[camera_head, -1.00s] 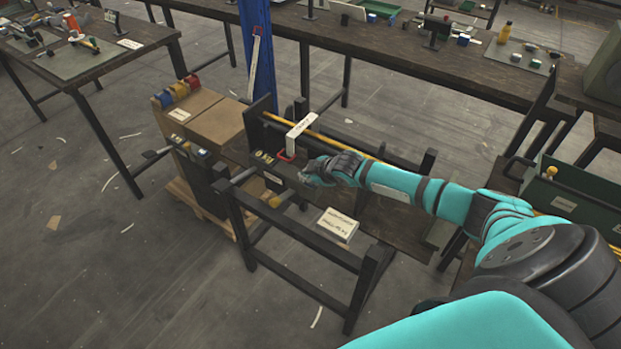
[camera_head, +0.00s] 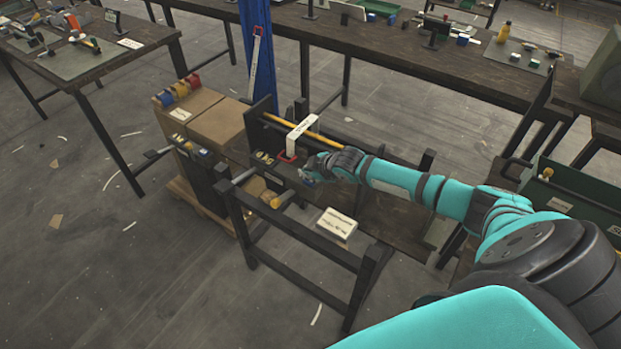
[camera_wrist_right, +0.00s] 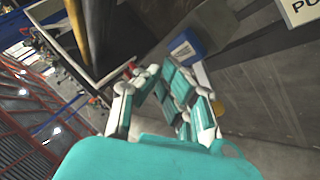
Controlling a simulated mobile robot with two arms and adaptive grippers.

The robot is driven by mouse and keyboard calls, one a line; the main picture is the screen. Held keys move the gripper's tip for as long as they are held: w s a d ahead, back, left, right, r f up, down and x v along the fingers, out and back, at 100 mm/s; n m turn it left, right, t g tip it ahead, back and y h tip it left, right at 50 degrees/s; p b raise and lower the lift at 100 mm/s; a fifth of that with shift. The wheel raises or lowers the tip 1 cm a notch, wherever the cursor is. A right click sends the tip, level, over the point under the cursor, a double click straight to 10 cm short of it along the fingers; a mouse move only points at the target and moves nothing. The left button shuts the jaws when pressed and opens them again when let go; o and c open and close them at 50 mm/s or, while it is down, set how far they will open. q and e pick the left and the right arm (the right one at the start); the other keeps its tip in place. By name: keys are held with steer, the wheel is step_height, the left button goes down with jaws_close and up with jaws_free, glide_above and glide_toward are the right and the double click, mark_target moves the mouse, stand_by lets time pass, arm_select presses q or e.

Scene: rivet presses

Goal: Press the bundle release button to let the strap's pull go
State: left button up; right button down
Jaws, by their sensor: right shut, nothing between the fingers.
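My right gripper (camera_head: 308,178) is shut and empty over the dark bench (camera_head: 380,217), just right of a red bracket (camera_head: 287,156). In the right wrist view the gripper (camera_wrist_right: 155,76) has its fingers drawn together, with nothing held. A blue block with a pale face (camera_wrist_right: 187,48) lies beyond the fingers there. I cannot tell which part is the bundle release button. Small yellow-marked parts (camera_head: 264,158) sit on the bench's left end. A yellow bar (camera_head: 330,142) runs behind a white labelled piece (camera_head: 302,128). My left gripper is not in view.
Cardboard boxes (camera_head: 218,122) stand on a pallet at the left. A white labelled block (camera_head: 338,224) is at the bench's front. A blue column (camera_head: 257,55) rises behind. A green bin (camera_head: 565,200) is at the right. Open floor lies at front left.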

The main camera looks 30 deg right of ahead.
mark_target(309, 181)
steer(key=shift+r+p, duration=2.35)
steer(key=shift+r, duration=0.2)
steer(key=shift+f, duration=0.1)
